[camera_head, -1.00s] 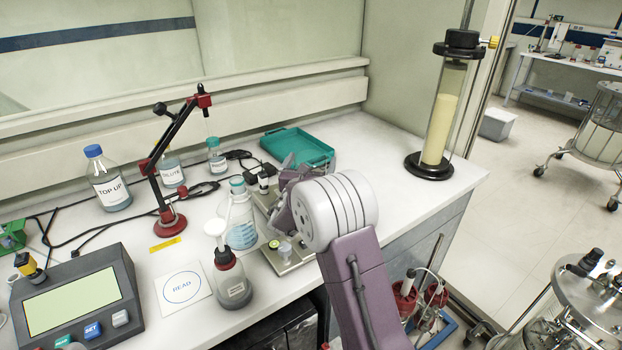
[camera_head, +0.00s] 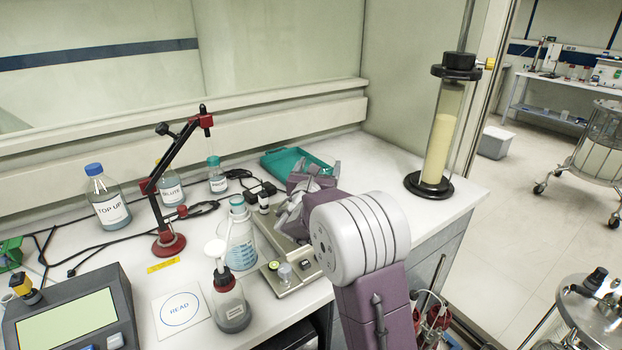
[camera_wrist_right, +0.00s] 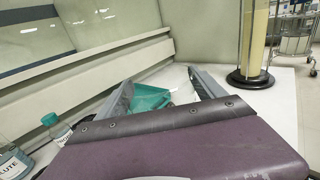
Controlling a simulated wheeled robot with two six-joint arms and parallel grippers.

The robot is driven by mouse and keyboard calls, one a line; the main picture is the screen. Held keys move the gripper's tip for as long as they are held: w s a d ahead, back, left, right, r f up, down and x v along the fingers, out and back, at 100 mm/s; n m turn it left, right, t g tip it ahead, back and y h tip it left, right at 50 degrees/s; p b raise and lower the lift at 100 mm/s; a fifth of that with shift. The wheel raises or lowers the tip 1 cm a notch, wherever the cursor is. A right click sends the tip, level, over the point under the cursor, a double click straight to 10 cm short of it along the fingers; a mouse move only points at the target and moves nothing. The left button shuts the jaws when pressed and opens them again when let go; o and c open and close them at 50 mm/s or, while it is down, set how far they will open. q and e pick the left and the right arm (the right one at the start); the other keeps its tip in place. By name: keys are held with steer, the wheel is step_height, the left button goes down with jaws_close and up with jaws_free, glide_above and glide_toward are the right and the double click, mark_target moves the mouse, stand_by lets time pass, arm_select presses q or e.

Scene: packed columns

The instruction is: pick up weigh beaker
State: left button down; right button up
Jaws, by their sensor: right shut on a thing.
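My right gripper (camera_head: 316,178) is above the back part of the metal-topped balance-like plate (camera_head: 262,222), in front of the teal tray. In the right wrist view its two fingers (camera_wrist_right: 165,92) stand apart around a pale, clear thing (camera_wrist_right: 184,93), which I take to be the weigh beaker. Little of it shows, as the wrist hides its lower part. My left gripper is not in view.
A teal tray (camera_head: 284,161) lies behind the gripper. A red-and-black stand (camera_head: 168,243) is further left. A tall column (camera_head: 437,140) stands right, with bare bench before it.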

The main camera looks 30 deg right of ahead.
steer(key=s+d+r+b, duration=0.1)
steer(key=s+d+r, duration=0.4)
steer(key=s+d, duration=0.1)
steer(key=shift+s+d+r, duration=0.2)
steer(key=shift+s+r, duration=0.1)
steer(key=shift+s, duration=0.25)
